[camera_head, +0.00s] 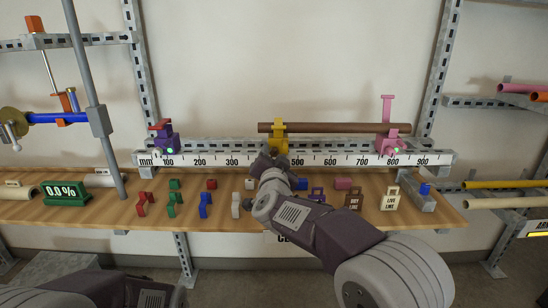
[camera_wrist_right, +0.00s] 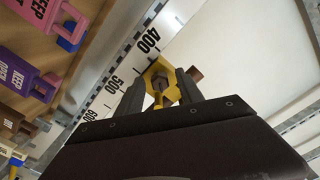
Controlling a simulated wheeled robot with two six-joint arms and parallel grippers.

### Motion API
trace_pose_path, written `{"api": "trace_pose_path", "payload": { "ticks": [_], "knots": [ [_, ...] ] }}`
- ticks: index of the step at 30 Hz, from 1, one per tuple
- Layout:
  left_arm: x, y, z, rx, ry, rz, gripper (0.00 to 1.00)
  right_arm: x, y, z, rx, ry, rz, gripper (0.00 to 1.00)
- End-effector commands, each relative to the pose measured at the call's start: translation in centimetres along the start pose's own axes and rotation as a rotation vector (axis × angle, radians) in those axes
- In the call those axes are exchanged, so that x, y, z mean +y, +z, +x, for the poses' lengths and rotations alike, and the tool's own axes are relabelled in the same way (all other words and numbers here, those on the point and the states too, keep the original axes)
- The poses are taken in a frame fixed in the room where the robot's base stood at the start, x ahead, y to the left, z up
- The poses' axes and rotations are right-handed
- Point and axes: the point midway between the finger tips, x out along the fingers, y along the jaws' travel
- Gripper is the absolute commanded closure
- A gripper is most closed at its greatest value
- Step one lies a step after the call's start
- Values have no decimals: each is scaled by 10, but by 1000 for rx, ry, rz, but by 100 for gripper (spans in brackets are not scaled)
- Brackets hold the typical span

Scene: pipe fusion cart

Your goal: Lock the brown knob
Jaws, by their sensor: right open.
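A yellow clamp (camera_head: 279,128) stands on the white ruler rail (camera_head: 345,160), between the 400 and 500 marks. A brown pipe (camera_head: 340,128) runs from it to the pink clamp (camera_head: 391,142) at 800. My right gripper (camera_head: 272,156) is in front of the yellow clamp. In the right wrist view, my right gripper (camera_wrist_right: 161,88) is open, its fingers on either side of the yellow clamp (camera_wrist_right: 152,70). A small brown part (camera_wrist_right: 158,80) shows between the fingers, probably the brown knob; contact is unclear. Another brown piece (camera_wrist_right: 195,75) shows beside the right finger.
A purple clamp (camera_head: 165,139) with a red top stands near 100. The wooden table (camera_head: 120,212) in front holds several coloured blocks and tags, including a cream tag (camera_head: 391,200). A green 0.0 % display (camera_head: 65,192) and a vertical grey post (camera_head: 101,120) stand left.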

Motion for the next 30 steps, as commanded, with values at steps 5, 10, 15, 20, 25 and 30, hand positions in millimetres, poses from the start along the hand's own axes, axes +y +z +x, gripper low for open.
{"api": "trace_pose_path", "payload": {
  "ticks": [5, 10, 15, 20, 25, 30],
  "knots": [
    [0, 0, 0, 0, 0, 0, 64, 0, 0, 0, 0, 0, 0, 67],
    [0, 0, 0, 0, 0, 0, 64, 0, 0, 0, 0, 1, 0, 100],
    [0, 0, 0, 0, 0, 0, 64, 0, 0, 0, 0, 1, 5, 100],
    [0, 0, 2, 0, 0, 0, 64, 0, 1, 0, 0, 0, 45, 100],
    [0, 1, 6, 0, 0, 0, 64, 1, 1, 0, 0, 0, 145, 100],
    [0, 1, 12, 0, 0, 0, 64, 1, 2, -1, 0, 0, 293, 100]
  ]
}}
